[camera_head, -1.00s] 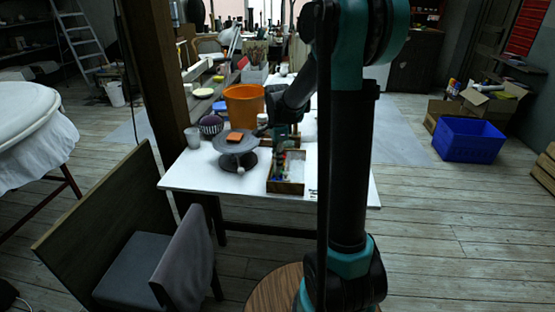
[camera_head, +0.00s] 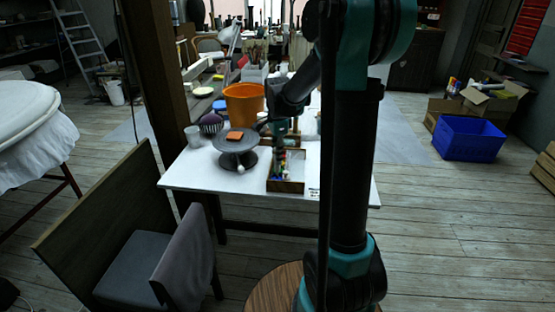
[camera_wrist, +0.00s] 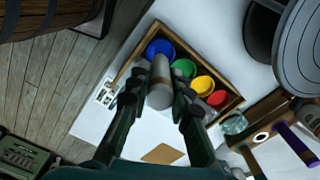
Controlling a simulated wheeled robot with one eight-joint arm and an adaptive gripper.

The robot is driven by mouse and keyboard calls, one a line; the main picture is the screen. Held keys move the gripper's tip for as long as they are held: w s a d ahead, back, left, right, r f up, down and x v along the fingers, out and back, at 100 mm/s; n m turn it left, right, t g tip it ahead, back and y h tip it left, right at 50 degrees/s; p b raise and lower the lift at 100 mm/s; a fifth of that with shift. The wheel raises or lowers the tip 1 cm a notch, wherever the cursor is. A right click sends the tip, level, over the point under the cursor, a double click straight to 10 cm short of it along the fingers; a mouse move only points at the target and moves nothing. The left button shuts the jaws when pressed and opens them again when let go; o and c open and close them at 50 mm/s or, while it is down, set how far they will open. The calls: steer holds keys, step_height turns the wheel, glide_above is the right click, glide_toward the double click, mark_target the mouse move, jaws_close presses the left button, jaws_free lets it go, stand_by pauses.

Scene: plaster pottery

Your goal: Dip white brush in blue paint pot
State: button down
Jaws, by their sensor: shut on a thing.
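My gripper (camera_wrist: 158,92) is shut on a pale grey-white cylinder, which I take to be the white brush (camera_wrist: 161,76). In the wrist view the brush's far end overlaps the near edge of the blue paint pot (camera_wrist: 160,47); I cannot tell whether it touches the paint. The blue pot stands at the end of a wooden box (camera_wrist: 238,100) in a row with a green pot (camera_wrist: 184,67), a yellow pot (camera_wrist: 202,85) and a red pot (camera_wrist: 217,99). In the head view my gripper (camera_head: 280,131) is over the back of the box (camera_head: 286,187); the brush is not clear there.
On the white table (camera_head: 205,178), a grey turntable (camera_head: 235,141) with an orange block (camera_head: 235,135) stands left of the box.

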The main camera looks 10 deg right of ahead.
steer(key=shift+r, duration=2.65)
